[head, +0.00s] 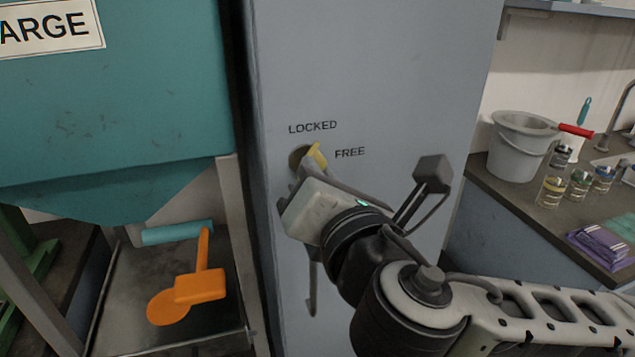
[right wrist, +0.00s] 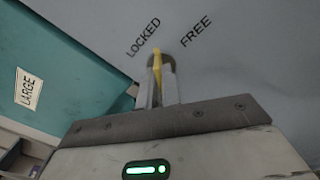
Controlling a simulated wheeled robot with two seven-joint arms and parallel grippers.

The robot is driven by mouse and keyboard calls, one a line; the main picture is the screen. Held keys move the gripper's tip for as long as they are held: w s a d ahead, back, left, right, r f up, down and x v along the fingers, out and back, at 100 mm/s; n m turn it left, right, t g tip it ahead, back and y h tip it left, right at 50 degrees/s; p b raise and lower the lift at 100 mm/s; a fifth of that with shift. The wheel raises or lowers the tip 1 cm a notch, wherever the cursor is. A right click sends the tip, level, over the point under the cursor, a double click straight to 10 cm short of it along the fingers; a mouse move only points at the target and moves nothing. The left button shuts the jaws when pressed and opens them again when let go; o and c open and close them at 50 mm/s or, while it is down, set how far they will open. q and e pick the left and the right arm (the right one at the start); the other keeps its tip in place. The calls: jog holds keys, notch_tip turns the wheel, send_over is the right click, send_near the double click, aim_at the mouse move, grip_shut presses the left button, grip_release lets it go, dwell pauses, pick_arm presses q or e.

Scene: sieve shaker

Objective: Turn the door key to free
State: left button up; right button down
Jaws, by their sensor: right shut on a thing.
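In the head view the key leans up and to the right of the lock centre. The fingers hide part of the key. My left gripper is not in view.
A teal hopper (head: 110,130) with a label stands left of the cabinet. An orange scoop-like piece (head: 200,285) is in a metal tray (head: 120,330) below it.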

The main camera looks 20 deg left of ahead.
jog(key=m, duration=1.1)
jog(key=shift+d+f, duration=0.1)
jog(key=shift+f, duration=0.05)
jog(key=shift+p, duration=0.3)
jog(key=c, duration=1.6)
grip_release()
